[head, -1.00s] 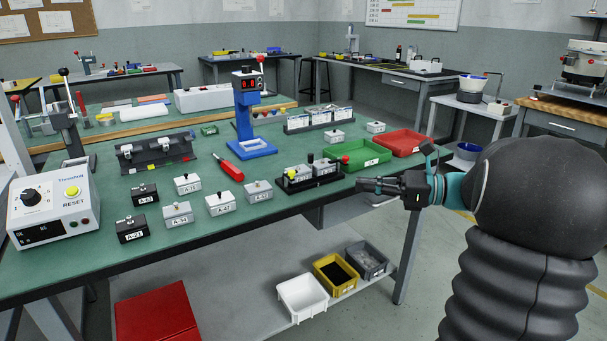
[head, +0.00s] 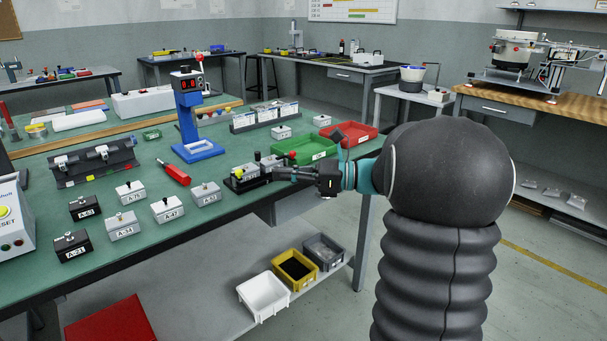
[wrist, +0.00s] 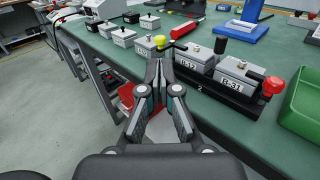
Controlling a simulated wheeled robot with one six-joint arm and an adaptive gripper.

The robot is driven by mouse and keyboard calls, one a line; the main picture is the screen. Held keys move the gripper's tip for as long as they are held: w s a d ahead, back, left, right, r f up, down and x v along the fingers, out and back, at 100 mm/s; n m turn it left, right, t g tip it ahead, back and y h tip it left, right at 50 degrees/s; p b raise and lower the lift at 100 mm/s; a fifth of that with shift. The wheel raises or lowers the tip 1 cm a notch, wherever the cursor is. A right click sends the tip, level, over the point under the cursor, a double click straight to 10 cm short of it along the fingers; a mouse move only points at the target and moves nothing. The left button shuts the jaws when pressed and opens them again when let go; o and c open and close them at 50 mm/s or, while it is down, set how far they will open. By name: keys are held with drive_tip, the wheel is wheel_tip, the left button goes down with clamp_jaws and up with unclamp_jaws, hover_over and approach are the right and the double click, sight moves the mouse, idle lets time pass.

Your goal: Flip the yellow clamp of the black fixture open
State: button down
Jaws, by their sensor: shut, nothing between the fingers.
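The black fixture (head: 249,187) stands near the front edge of the green table and holds two grey boxes; it also shows in the wrist view (wrist: 232,101). In the wrist view the boxes are labelled B-32 (wrist: 190,68) and B-31 (wrist: 238,82). The yellow clamp knob (wrist: 160,42) is at the fixture's left end; a red knob (wrist: 273,86) is at its right end. My gripper (wrist: 159,64) is shut and empty, its tips just below the yellow knob in the picture. In the head view my gripper (head: 277,173) overlaps the fixture's right side. Contact cannot be told.
A green tray (head: 305,151) and a red tray (head: 350,136) lie behind and right of the fixture. Several small boxes, including a grey one (head: 205,194), stand to its left. Open floor lies before the table.

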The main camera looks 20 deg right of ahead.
sight(240, 172)
drive_tip(key=x, duration=0.6)
drive_tip(key=shift+w+a, duration=0.15)
drive_tip(key=shift+a, duration=0.1)
drive_tip(key=shift+t, duration=0.3)
